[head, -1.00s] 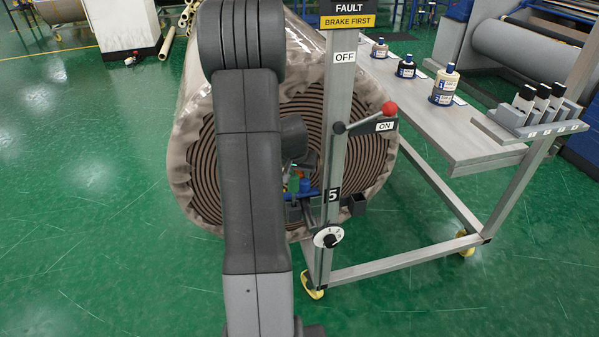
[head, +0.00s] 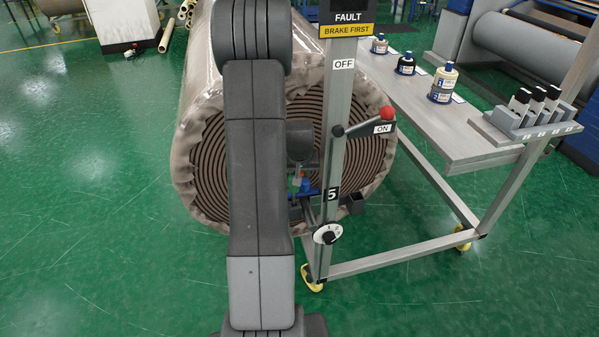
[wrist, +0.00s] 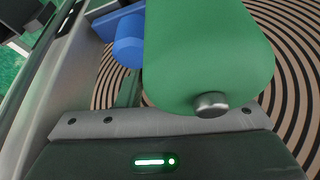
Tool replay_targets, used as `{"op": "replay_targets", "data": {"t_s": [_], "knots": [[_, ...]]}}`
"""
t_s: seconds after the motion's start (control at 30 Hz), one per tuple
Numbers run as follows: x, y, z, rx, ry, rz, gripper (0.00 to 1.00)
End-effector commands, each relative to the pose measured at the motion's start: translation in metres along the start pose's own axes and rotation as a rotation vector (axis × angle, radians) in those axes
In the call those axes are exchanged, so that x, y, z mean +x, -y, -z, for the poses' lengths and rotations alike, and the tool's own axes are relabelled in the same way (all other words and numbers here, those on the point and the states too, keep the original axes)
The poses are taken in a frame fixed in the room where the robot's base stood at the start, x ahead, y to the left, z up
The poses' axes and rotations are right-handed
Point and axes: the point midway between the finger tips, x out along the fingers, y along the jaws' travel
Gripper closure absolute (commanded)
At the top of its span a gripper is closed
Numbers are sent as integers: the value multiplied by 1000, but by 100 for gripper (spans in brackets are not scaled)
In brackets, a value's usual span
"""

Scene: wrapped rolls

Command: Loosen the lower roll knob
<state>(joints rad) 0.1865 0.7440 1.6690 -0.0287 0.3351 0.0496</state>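A small blue part (head: 308,192) sits in front of the roll's end, just left of the post; I cannot tell for sure that it is the lower roll knob. In the wrist view a blue cylinder (wrist: 128,45) shows at upper left, partly covered by a large green rounded block (wrist: 205,50) with a metal pin. My gripper (head: 299,178) is close to the blue part, in front of the roll, small and partly hidden. Its grey plate and dark body show along the bottom of the wrist view. Its fingertips are not clear, so its opening cannot be read.
The wrapped roll (head: 205,150) stands behind my arm. A metal post (head: 337,110) carries a red-tipped lever (head: 387,113) beside the ON label, and a dial (head: 328,235) low down. A bench (head: 430,110) with bottles stands right. Green floor is open at left.

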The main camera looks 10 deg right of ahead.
Motion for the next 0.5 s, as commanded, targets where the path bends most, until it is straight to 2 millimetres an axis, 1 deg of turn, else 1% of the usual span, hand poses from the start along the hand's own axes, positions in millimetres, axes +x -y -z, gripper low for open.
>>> {"op": "replay_targets", "data": {"t_s": [0.03,0.07,0.1,0.37,0.5], "knots": [[0,0,0,0,-1,0,56],[0,0,0,0,-1,0,51],[0,0,0,0,0,0,48],[-1,0,0,1,0,0,48],[-8,0,0,1,-1,0,48]]}}
